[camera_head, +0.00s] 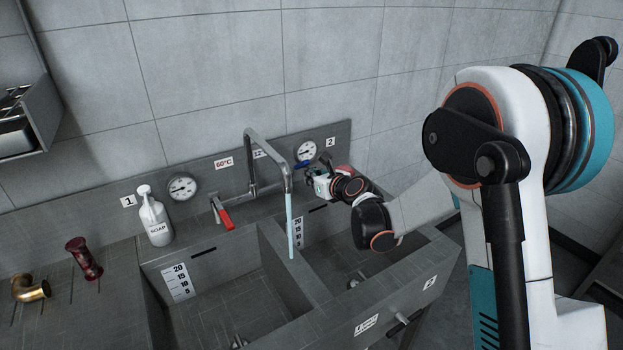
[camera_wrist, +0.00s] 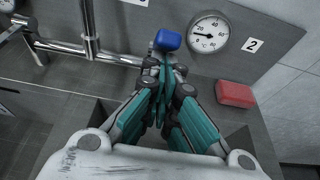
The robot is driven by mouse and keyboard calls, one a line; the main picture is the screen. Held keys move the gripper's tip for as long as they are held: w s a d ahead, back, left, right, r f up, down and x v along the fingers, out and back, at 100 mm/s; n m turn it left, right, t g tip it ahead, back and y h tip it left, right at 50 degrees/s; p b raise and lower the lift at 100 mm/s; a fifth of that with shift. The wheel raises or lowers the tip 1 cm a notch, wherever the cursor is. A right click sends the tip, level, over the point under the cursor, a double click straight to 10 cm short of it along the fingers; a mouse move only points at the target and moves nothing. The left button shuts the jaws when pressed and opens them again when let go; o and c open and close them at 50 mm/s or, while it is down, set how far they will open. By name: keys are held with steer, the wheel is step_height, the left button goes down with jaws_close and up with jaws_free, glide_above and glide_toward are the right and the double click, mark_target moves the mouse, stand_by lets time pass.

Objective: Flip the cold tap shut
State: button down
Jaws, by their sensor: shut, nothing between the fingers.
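The cold tap's blue lever (camera_head: 301,164) is at the back of the sink, right of the spout (camera_head: 268,144). Its blue end (camera_wrist: 167,40) shows in the wrist view just beyond my fingertips. A stream of water (camera_head: 290,225) runs from the spout into the sink. My gripper (camera_head: 308,185) is shut and empty, right at the blue lever. In the wrist view, the closed fingers (camera_wrist: 165,66) point at the lever and cover the part below it. I cannot tell whether they touch it.
A red-handled tap (camera_head: 227,219) is left of the spout. A round gauge (camera_wrist: 208,33) is on the panel right of the lever. A red block (camera_wrist: 235,93) lies on the ledge to the right. A soap bottle (camera_head: 155,220) stands further left. The sink basins are open below.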

steer(key=shift+r+p, duration=0.4)
steer(key=shift+r, duration=0.4)
